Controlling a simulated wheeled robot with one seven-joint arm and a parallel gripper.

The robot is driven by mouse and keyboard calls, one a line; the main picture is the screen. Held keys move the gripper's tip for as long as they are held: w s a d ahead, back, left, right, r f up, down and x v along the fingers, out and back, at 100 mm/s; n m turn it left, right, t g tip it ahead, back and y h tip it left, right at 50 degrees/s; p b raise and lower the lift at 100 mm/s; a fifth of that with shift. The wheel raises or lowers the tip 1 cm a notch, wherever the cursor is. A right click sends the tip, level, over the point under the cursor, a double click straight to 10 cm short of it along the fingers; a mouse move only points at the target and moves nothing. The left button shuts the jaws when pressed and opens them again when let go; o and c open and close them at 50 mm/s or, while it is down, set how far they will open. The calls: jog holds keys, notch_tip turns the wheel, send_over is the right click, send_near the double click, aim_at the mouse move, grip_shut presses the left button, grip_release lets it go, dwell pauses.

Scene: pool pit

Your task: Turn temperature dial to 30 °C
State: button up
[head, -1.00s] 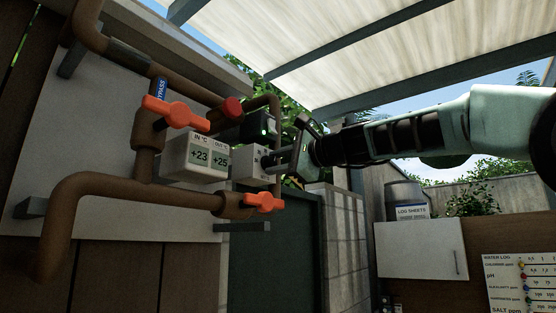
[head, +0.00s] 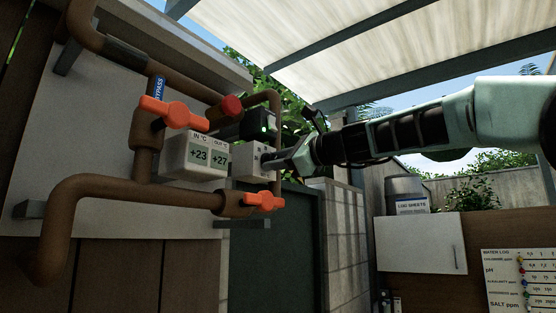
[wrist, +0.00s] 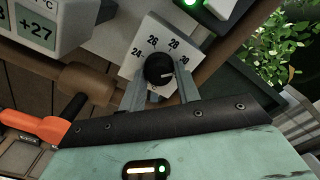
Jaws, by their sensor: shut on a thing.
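The temperature dial is a black round knob (wrist: 159,67) on a white plate with labels 24, 26, 28 and 30. In the wrist view a short pale mark shows on the knob's right side, near the 30 label. My gripper (wrist: 158,86) has one finger on each side of the knob and is shut on it. In the head view my gripper (head: 276,160) is at the dial's grey-white box (head: 247,162) and hides the knob. The double display (head: 194,155) left of it reads +23 under IN and +27 on its right screen.
Brown pipes (head: 95,185) run around the display. An orange valve handle (head: 174,113) is above and another (head: 264,201) below the dial box. A dark unit with a green light (head: 262,128) sits just above. A white cabinet (head: 425,245) stands to the right.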

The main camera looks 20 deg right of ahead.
jog(key=shift+f, duration=0.1)
jog(key=o, duration=0.9)
jog(key=shift+o, duration=0.2)
jog(key=shift+d, duration=0.1)
jog(key=b+v, duration=0.6)
jog(key=v, duration=1.1)
jog(key=shift+b, duration=0.4)
jog(key=shift+s+d, duration=0.1)
jog(key=shift+s, duration=0.05)
